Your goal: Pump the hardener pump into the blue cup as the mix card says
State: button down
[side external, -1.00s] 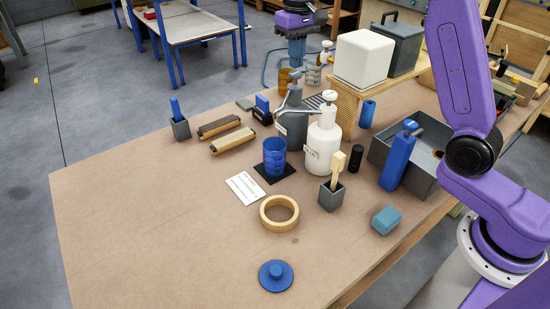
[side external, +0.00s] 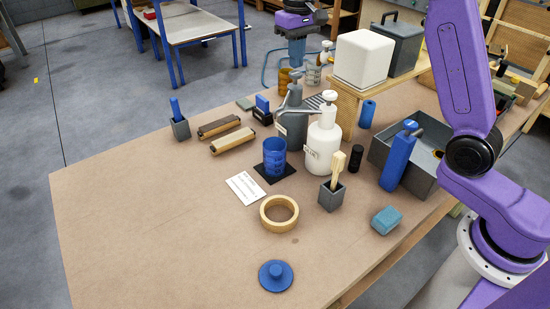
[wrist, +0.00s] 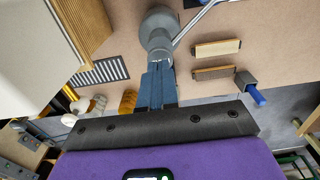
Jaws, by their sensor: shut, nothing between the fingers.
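A blue cup (side external: 274,158) stands on a black square pad (side external: 259,172). The white mix card (side external: 246,188) lies in front of it; its print is too small to read. Behind the cup stand a grey pump bottle (side external: 292,132) and a white pump bottle (side external: 322,148), both with labels I cannot read, so I cannot tell which is the hardener. My gripper (side external: 296,68) is shut and empty, upright at the top of the grey pump. In the wrist view its blue fingers (wrist: 157,70) are together over the grey pump head (wrist: 158,38); contact is not clear. The grey spout points toward the cup.
A tape ring (side external: 279,213), a stick holder (side external: 332,196), a blue block (side external: 387,220) and a blue knob disc (side external: 276,275) are in front. A grey bin (side external: 425,165) stands right. The front left table is clear.

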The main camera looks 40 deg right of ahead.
aim_at(296, 73)
jog(key=shift+f, duration=0.35)
jog(key=shift+f, duration=1.15)
jog(key=shift+r, duration=1.5)
jog(key=shift+r, duration=0.1)
jog(key=shift+r, duration=2.4)
